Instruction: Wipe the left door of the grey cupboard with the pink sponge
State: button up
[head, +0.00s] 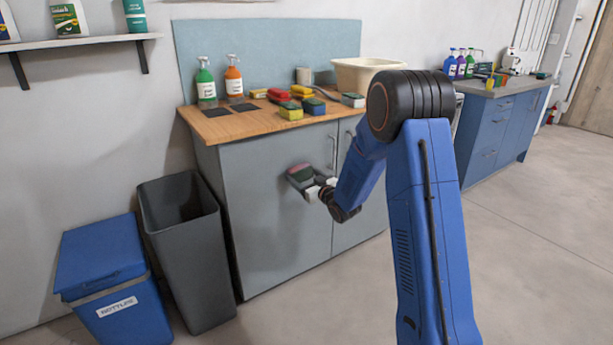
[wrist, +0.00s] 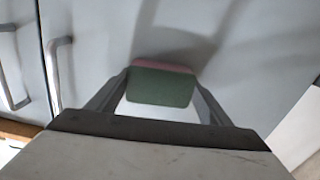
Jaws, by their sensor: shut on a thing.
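The grey cupboard's left door (head: 265,225) faces me below the wooden top. It also fills most of the wrist view (wrist: 225,45). My gripper (head: 313,190) is shut on the pink sponge (head: 300,171), which has a pink layer and a dark green layer. In the wrist view the sponge (wrist: 160,85) sits between the fingers, pink side towards the door and green side towards me. It is at or very near the door surface; I cannot tell whether it touches. The door's handle (head: 332,152) is to the right of the sponge.
The wooden top (head: 212,128) carries several sponges, spray bottles (head: 205,85) and a cream basin (head: 365,75). A dark grey bin (head: 185,250) and a blue box (head: 105,275) stand left of the cupboard. The floor to the right (head: 530,225) is clear.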

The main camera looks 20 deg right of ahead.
jog(key=shift+s+a, duration=0.25)
jog(key=shift+a, duration=0.55)
jog(key=shift+s+a, duration=0.25)
jog(key=shift+a, duration=0.6)
jog(key=shift+s+a, duration=0.25)
jog(key=shift+a, duration=0.55)
jog(key=shift+v, duration=3)
jog(key=v, duration=0.3)
